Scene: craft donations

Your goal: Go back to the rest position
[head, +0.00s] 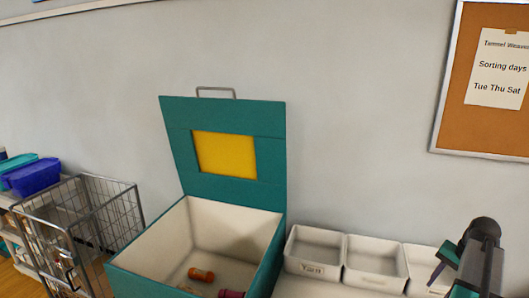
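A dark grey part of my arm (482,262) stands at the lower right, in front of the white bins. A small teal and dark piece shows just left of it. I cannot tell whether this piece belongs to my gripper, and no fingertips can be made out. Nothing held is visible.
A teal box (268,270) stands with its lid (222,110) raised, orange and magenta spools inside. White bins (316,250) line up to its right. A wire cart (120,190) and blue tub (33,177) are left. A corkboard (452,100) hangs on the wall.

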